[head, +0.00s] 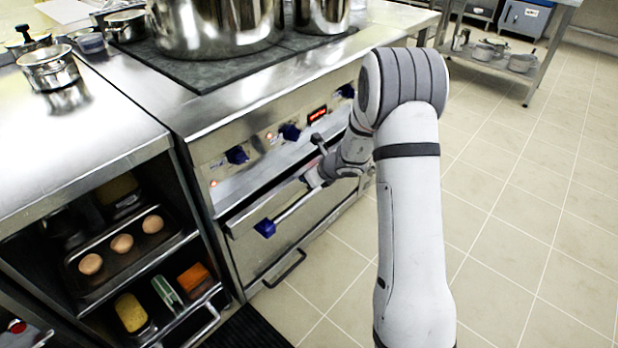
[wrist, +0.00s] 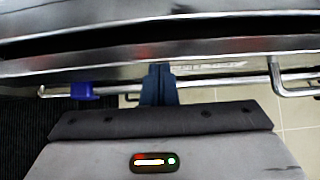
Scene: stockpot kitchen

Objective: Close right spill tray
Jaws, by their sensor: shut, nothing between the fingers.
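A steel range front (head: 225,150) with blue knobs stands left of my arm. Below the knobs a long metal ledge (head: 245,186), which looks like the spill tray, juts out over the oven door. I cannot tell where a right tray begins. My gripper (head: 311,178) is at the range front, near the ledge and the door's bar handle (head: 290,208). In the wrist view my gripper (wrist: 158,72) is shut and empty, its tips at a metal lip (wrist: 230,46) below a dark gap. Whether they touch it is unclear.
The bar's blue end (wrist: 82,91) shows left of the fingers. A lower drawer handle (head: 285,270) sticks out below. Large pots (head: 215,25) stand on the range top. An open shelf unit (head: 190,238) is at left. Tiled floor (head: 520,200) is free at right.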

